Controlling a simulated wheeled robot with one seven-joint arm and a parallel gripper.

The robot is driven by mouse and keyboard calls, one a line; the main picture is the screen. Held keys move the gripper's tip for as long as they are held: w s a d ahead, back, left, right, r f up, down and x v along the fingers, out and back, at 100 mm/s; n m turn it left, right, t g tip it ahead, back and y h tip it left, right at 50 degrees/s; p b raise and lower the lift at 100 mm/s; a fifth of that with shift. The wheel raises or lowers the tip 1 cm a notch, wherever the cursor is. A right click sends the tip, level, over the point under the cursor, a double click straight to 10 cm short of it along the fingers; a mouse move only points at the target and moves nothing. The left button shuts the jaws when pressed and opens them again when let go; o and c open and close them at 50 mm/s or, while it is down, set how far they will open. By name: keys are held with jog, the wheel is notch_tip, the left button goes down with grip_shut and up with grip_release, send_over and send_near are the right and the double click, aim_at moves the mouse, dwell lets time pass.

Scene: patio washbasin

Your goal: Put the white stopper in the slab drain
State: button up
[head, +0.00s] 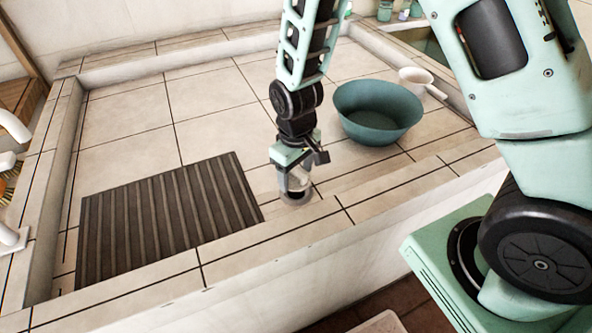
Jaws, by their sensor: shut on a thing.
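My gripper (293,182) points down at the front part of the tiled slab (130,118), to the right of the dark ribbed mat. It is shut on a small pale thing, which looks like the white stopper (297,183); the fingers hide much of it. Right beneath it a dark round ring shows on the tiles, which looks like the slab drain (297,199). The gripper and the stopper cover most of the drain's opening. I cannot tell whether the stopper touches the drain or is just above it.
A dark ribbed mat (165,215) lies on the slab to the left. A teal basin (377,112) stands to the right of my gripper, with a white dipper (420,83) behind it. A raised tiled rim borders the slab. White taps (10,128) are at the far left.

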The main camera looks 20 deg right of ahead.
aim_at(296, 178)
jog(key=shift+f+b, duration=1.2)
jog(key=shift+f, duration=0.6)
jog(key=shift+f, duration=0.55)
dwell(0.5)
jog(key=o, duration=0.8)
jog(key=shift+c, duration=0.2)
jog(key=shift+r, duration=0.1)
notch_tip(296, 178, up, 11)
jog(key=p, duration=0.9)
